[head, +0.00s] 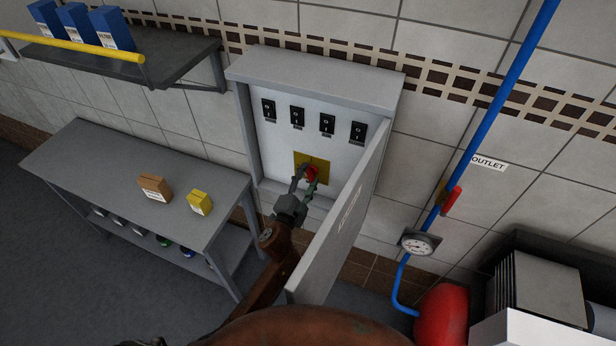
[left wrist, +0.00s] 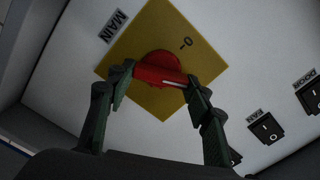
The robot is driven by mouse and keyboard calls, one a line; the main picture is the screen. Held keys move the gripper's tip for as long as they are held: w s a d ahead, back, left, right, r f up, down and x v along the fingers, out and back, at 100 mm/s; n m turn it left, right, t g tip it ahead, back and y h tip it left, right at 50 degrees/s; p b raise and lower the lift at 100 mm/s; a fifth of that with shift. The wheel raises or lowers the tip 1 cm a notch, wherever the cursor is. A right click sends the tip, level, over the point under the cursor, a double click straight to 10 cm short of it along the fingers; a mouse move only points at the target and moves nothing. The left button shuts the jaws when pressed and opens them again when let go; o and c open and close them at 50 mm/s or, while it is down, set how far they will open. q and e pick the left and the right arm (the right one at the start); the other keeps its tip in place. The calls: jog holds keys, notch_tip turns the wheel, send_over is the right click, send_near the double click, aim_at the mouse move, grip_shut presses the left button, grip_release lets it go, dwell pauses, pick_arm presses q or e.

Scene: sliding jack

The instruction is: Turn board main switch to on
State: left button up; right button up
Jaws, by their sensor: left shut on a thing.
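The board (head: 313,120) is a grey wall cabinet with its door (head: 343,220) swung open toward the lower right. Its main switch (head: 311,173) is a red rotary knob on a yellow plate (head: 300,158), low on the white panel. My left gripper (head: 308,179) is shut on the red knob. In the left wrist view the fingers of my left gripper (left wrist: 156,90) sit at either end of the red handle (left wrist: 160,72). A "0" mark shows on the yellow plate (left wrist: 150,28) and a "MAIN" label (left wrist: 114,26) beside it. My right gripper is not in view.
Several black rocker switches (head: 297,118) line the panel above the knob. The open door stands close to the right of my left arm. A grey table (head: 100,165) with small boxes is at left. A blue pipe with a gauge (head: 417,243) is at right.

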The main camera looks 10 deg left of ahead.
pick_arm(q)
jog(key=m, duration=0.5)
jog(key=shift+f, duration=0.1)
jog(key=shift+m, duration=0.4)
jog(key=o, duration=1.1)
jog(key=shift+d, duration=0.1)
jog(key=s, duration=0.4)
jog(key=s+a, duration=0.1)
jog(key=s, duration=0.3)
jog(key=s+a, duration=0.1)
jog(key=s, duration=0.2)
jog(key=shift+s+a, duration=0.2)
jog(key=shift+s, duration=0.2)
